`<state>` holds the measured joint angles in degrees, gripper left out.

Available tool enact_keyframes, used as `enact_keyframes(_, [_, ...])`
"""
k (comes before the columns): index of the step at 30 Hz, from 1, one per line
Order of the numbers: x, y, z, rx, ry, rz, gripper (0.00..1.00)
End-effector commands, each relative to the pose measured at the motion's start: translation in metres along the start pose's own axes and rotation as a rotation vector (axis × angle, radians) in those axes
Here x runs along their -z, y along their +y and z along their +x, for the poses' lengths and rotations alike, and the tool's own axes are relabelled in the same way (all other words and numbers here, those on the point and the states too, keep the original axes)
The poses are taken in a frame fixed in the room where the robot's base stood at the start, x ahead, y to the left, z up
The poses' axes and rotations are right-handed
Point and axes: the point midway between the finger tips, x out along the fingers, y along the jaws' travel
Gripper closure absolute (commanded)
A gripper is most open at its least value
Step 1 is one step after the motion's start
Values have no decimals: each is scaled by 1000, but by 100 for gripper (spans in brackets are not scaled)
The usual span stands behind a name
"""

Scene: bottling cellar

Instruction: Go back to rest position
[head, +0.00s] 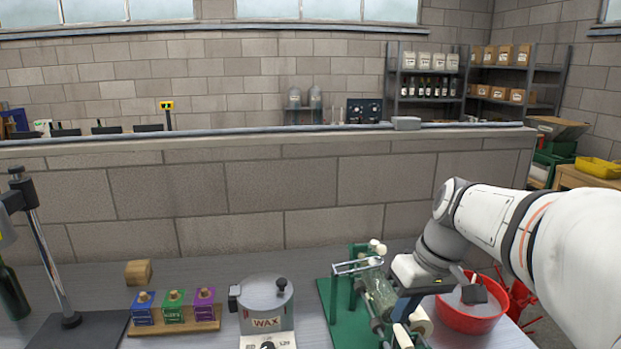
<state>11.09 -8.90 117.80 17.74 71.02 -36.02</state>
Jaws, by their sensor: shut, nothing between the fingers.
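My gripper (402,311) is at the lower right of the head view, at the end of my white arm. It points down and is shut, with nothing held. It is in front of the right side of a green stand (327,302) with upright posts and rollers. A greenish glass bottle (378,290) appears to lie on that stand. My gripper hides part of the stand, and I cannot tell whether it touches it.
A red basin (470,325) stands right of my gripper, partly behind my arm. A wax pot (266,305), a wooden rack of coloured packets (175,326), a wooden block (138,272) and a dark bottle (12,292) stand leftward. A block wall (280,195) rises behind the bench.

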Motion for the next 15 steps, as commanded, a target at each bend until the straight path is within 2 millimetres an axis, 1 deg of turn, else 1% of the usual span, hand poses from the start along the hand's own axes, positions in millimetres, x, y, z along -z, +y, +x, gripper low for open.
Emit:
enact_keyframes(1, [-19, -9, 12, -52, -8, 46, 100])
enact_keyframes(3, [-40, -14, 27, -118, -6, 116, 100])
enact_keyframes(9, [-87, -22, 61, -255, 41, 249, 100])
enact_keyframes(12, [-107, -24, 76, -304, 78, 297, 100])
enact_keyframes(13, [-108, -20, 86, -304, 80, 300, 100])
enact_keyframes(15, [-109, -16, 97, -303, 84, 300, 100])
